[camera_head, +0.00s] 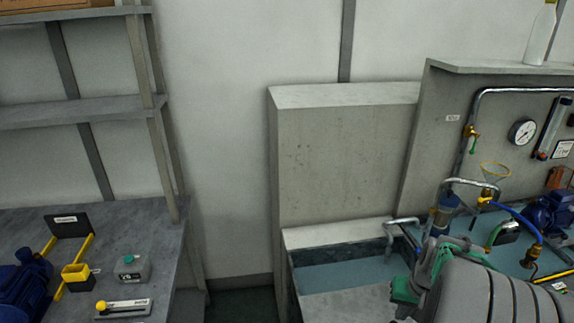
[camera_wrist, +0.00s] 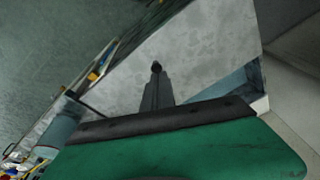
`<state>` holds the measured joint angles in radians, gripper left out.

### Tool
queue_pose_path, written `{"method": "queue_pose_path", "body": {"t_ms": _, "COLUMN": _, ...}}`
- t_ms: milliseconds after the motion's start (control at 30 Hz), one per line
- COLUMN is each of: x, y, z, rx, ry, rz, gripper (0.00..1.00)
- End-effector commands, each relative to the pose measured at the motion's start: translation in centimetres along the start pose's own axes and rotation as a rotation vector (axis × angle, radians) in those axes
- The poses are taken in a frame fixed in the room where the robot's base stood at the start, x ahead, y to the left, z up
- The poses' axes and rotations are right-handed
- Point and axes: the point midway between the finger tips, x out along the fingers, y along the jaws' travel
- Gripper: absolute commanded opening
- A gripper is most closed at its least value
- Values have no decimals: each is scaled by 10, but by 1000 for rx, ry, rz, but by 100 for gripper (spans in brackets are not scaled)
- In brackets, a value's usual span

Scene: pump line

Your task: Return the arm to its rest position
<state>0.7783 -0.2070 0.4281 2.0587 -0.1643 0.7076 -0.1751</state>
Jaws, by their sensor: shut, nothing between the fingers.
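My gripper (camera_wrist: 156,68) shows in the wrist view as dark fingers beyond a green housing. The fingers are together, with nothing between them, and point toward a pale grey mottled surface. In the head view, my arm (camera_head: 480,295), with grey ribbed and green parts, fills the lower right corner, in front of the pump bench. The fingertips cannot be made out in the head view.
A sink unit (camera_head: 345,305) stands left of my arm. The pump panel (camera_head: 440,120) carries a gauge (camera_head: 522,132), pipes and a blue pump (camera_head: 548,214). A left workbench (camera_head: 160,245) holds a grey-green container (camera_head: 131,268) and a yellow-handled device (camera_head: 123,307).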

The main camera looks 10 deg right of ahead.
Motion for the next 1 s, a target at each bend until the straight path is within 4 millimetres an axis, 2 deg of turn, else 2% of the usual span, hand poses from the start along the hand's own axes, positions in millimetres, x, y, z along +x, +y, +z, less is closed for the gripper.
{"method": "queue_pose_path", "body": {"t_ms": 67, "x": 3, "y": 1, "z": 33, "rx": 84, "ry": -83, "rz": 10, "gripper": 0}}
{"method": "queue_pose_path", "body": {"t_ms": 133, "x": -8, "y": 0, "z": 60, "rx": 154, "ry": -132, "rz": 33, "gripper": 0}}
{"method": "queue_pose_path", "body": {"t_ms": 233, "x": -30, "y": -27, "z": 82, "rx": 135, "ry": -146, "rz": 65, "gripper": 0}}
{"method": "queue_pose_path", "body": {"t_ms": 333, "x": -48, "y": -57, "z": 89, "rx": 41, "ry": -113, "rz": 76, "gripper": 0}}
{"method": "queue_pose_path", "body": {"t_ms": 467, "x": -72, "y": -102, "z": 88, "rx": -119, "ry": -24, "rz": 63, "gripper": 0}}
{"method": "queue_pose_path", "body": {"t_ms": 600, "x": -106, "y": -164, "z": 84, "rx": -326, "ry": 101, "rz": 7, "gripper": 0}}
{"method": "queue_pose_path", "body": {"t_ms": 700, "x": -119, "y": -199, "z": 91, "rx": -443, "ry": 142, "rz": -32, "gripper": 0}}
{"method": "queue_pose_path", "body": {"t_ms": 800, "x": -119, "y": -213, "z": 98, "rx": -497, "ry": 141, "rz": -47, "gripper": 0}}
{"method": "queue_pose_path", "body": {"t_ms": 1000, "x": -119, "y": -214, "z": 98, "rx": -503, "ry": 141, "rz": -48, "gripper": 0}}
